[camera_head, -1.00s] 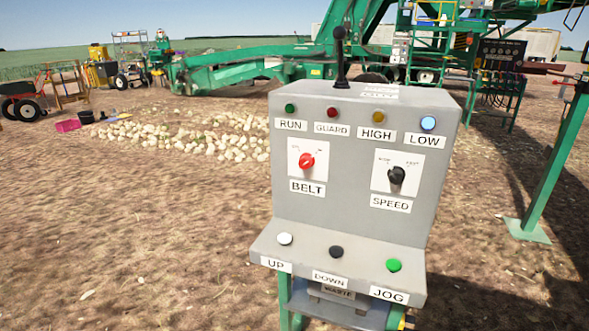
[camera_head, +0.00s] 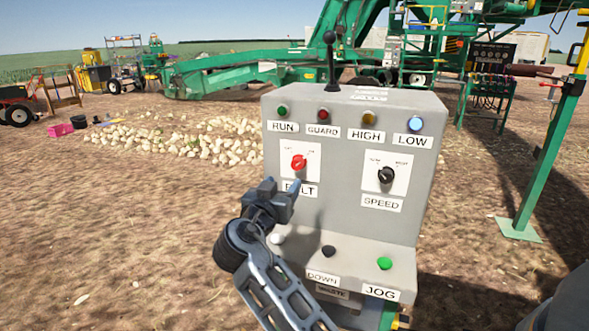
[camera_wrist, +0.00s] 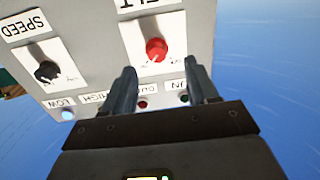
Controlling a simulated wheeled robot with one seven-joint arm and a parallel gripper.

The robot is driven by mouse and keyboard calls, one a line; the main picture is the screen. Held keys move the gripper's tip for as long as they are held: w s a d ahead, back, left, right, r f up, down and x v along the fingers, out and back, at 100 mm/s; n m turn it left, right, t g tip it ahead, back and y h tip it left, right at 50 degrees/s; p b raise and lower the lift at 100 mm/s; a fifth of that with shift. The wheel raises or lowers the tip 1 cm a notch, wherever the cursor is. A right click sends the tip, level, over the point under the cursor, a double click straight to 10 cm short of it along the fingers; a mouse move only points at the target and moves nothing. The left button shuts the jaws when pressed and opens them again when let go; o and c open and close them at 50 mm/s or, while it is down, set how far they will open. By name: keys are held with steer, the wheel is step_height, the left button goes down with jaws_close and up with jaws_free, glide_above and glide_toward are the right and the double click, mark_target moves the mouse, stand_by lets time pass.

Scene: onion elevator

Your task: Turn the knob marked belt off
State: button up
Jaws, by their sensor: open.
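The red belt knob (camera_head: 299,162) sits on a white plate on the upright face of the grey control box (camera_head: 345,225), above the BELT label. Its pointer direction is too small to tell. My gripper (camera_head: 284,184) is in front of the box, just below and left of the knob, and partly covers the BELT label. In the wrist view the picture is upside down; the red knob (camera_wrist: 156,50) shows beyond and between the two fingers of my gripper (camera_wrist: 165,75). The fingers are apart and empty, and do not appear to touch the knob.
The black SPEED knob (camera_head: 386,175) is to the right on the same face. A black lever (camera_head: 331,60) stands on top. A sloped shelf below carries the green JOG button (camera_head: 384,263) and the black DOWN button (camera_head: 328,251). A green post (camera_head: 545,165) stands at right.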

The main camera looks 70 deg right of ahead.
mark_target(296, 165)
steer(key=shift+m+g, duration=0.5)
steer(key=shift+w+d+r+p, duration=0.1)
steer(key=shift+d+r+p, duration=0.15)
steer(key=shift+d, duration=1.2)
steer(key=shift+w+d+r+p, duration=0.15)
steer(key=shift+d+p, duration=0.25)
steer(key=shift+d, duration=1)
steer(key=shift+s+d+r+p, duration=0.1)
steer(key=shift+d+r+p, duration=0.2)
steer(key=shift+d, duration=1.15)
steer(key=shift+c, duration=0.3)
steer(key=c, duration=1)
